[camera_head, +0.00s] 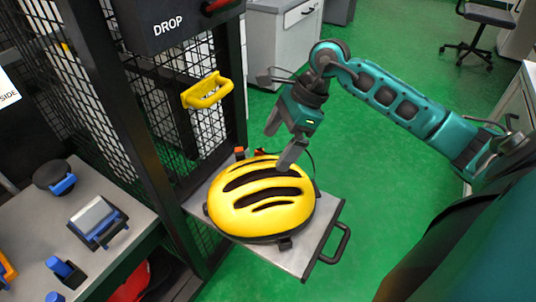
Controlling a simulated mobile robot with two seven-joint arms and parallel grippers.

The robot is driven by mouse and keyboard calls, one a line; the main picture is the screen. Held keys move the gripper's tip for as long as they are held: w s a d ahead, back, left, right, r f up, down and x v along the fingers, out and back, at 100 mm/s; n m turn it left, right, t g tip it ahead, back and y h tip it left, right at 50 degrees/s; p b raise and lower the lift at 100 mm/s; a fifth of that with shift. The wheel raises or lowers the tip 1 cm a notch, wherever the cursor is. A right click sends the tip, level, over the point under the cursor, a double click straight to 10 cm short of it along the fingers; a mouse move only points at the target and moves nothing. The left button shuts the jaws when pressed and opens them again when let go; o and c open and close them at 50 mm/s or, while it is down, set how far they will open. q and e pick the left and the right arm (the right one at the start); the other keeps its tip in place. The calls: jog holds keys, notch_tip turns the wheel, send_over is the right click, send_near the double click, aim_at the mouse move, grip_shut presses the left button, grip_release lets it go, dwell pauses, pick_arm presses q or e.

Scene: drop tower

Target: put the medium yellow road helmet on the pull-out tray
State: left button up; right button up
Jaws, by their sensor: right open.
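A yellow helmet (257,204) with black vent slots rests on the pull-out tray (306,251), a grey plate with a black handle at its right edge. The helmet covers most of the tray. My right gripper (282,145) is open just above the helmet's far right side, fingers pointing down. One fingertip is close to the shell, and I cannot tell if it touches. Nothing shows between the fingers. My left gripper is not in view.
The black mesh tower frame (232,85) with a yellow handle (207,92) stands behind and left of the tray. A grey bench (34,222) with blue and black fixtures is at the left. Green floor (370,215) is clear to the right of the tray. Grey cabinets (280,45) and a chair (488,14) stand farther back.

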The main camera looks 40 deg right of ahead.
jog(key=shift+v, duration=1.65)
